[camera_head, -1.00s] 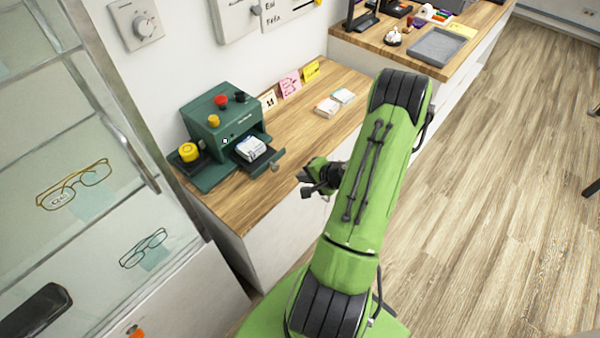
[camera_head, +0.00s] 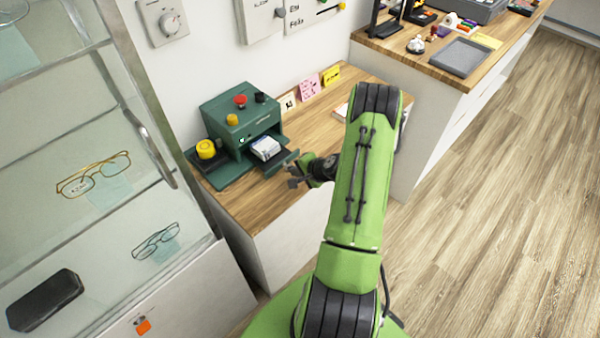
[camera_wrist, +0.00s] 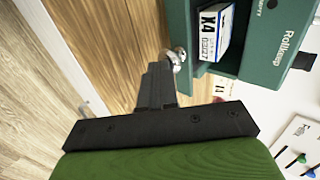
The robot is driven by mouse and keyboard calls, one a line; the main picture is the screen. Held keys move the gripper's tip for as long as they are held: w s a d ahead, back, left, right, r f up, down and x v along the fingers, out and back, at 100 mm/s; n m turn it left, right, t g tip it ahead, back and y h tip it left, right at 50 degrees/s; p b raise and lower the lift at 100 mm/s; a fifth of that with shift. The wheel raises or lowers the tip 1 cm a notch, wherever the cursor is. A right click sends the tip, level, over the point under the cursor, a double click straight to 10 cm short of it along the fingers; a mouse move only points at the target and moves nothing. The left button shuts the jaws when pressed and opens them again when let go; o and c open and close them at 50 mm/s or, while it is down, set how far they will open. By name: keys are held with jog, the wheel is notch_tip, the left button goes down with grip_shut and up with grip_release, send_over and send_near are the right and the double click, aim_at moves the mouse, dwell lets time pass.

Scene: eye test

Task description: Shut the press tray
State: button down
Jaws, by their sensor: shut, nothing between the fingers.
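The green press (camera_head: 222,112) stands on the wooden counter. Its tray (camera_head: 284,159) is pulled out at the front right, with a white and blue box (camera_head: 266,147) in it. In the wrist view the box (camera_wrist: 214,32) is labelled K4, and the tray front (camera_wrist: 179,82) carries a silver knob (camera_wrist: 177,56). My gripper (camera_head: 292,180) is shut and empty, just in front of the tray front. In the wrist view its fingertips (camera_wrist: 158,68) are close beside the knob; I cannot tell whether they touch.
Yellow, red and black knobs sit on and beside the press. Sticky notes (camera_head: 309,86) stand along the wall behind the counter (camera_head: 235,205). A glass cabinet (camera_head: 100,150) with spectacles is at the left. A second counter with a grey tray (camera_head: 461,57) is at the upper right.

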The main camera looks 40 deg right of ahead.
aim_at(272, 153)
jog(key=w+b, duration=0.1)
jog(key=w, duration=0.4)
jog(key=w+b, duration=0.1)
jog(key=w, duration=0.3)
jog(key=shift+w+a+f, duration=0.15)
jog(key=shift+w+a, duration=0.05)
jog(key=shift+w, duration=0.15)
jog(key=shift+w+r, duration=0.2)
jog(key=shift+r, duration=0.05)
